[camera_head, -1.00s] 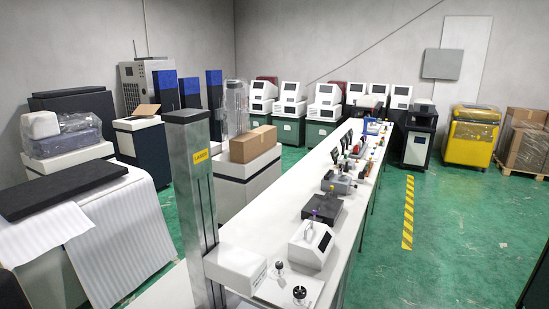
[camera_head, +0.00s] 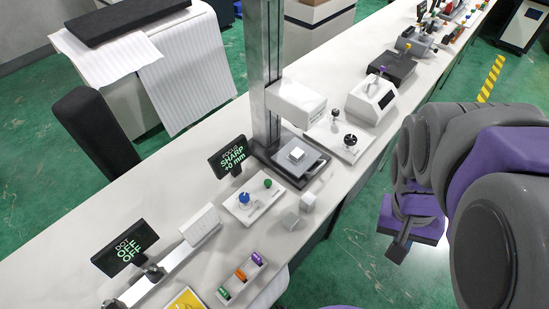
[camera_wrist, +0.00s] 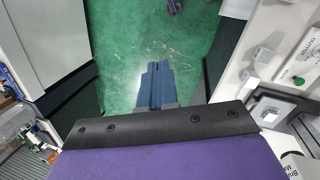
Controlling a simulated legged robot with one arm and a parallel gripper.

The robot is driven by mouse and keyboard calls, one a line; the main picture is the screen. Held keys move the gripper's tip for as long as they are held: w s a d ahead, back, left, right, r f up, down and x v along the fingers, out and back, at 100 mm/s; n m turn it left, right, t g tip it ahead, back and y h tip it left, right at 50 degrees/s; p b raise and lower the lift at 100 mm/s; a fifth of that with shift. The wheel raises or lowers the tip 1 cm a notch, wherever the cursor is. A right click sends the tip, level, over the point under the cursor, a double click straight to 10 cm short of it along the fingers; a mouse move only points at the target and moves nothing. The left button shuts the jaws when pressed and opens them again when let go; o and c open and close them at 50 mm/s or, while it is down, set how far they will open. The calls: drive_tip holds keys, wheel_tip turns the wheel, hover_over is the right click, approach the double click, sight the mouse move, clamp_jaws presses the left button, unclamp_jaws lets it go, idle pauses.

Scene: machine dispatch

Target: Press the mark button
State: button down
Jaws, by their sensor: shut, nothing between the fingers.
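A white control panel (camera_head: 240,209) on the bench carries a blue knob (camera_head: 244,198) and a green button (camera_head: 267,183). The button's lettering is too small to read, so I cannot tell whether it is the mark button. A green button also shows at the right of the wrist view (camera_wrist: 299,80). My gripper (camera_head: 398,250) is shut and empty, over the green floor right of the bench, well apart from the panel. In the wrist view its dark fingers (camera_wrist: 153,85) are together, with floor beyond.
Behind the panel stand a display reading FOCUS SHARP (camera_head: 231,156) and a laser column (camera_head: 266,75) with a white block (camera_head: 297,154) on its stage.

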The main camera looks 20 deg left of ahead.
drive_tip(key=w+a+f+t+h+b, duration=0.1)
drive_tip(key=w+a+h, duration=0.15)
drive_tip(key=w, duration=0.45)
drive_tip(key=w+a+f+m+t+h+b, duration=0.1)
drive_tip(key=w+a+f, duration=0.15)
drive_tip(key=w, duration=0.45)
drive_tip(key=w+a+f+t+h+b, duration=0.1)
drive_tip(key=w+a, duration=0.3)
drive_tip(key=w, duration=0.3)
drive_tip(key=n+t+b, duration=0.2)
drive_tip(key=n+t, duration=0.1)
drive_tip(key=t, duration=0.2)
hover_over(265, 182)
wheel_tip(265, 182, down, 14)
drive_tip(key=shift+f, duration=0.2)
drive_tip(key=shift+f, duration=0.1)
wheel_tip(265, 182, down, 8)
drive_tip(key=shift+r+b, duration=0.2)
drive_tip(key=shift+b, duration=0.8)
drive_tip(key=shift+f+b, duration=0.35)
drive_tip(key=shift+f, duration=0.15)
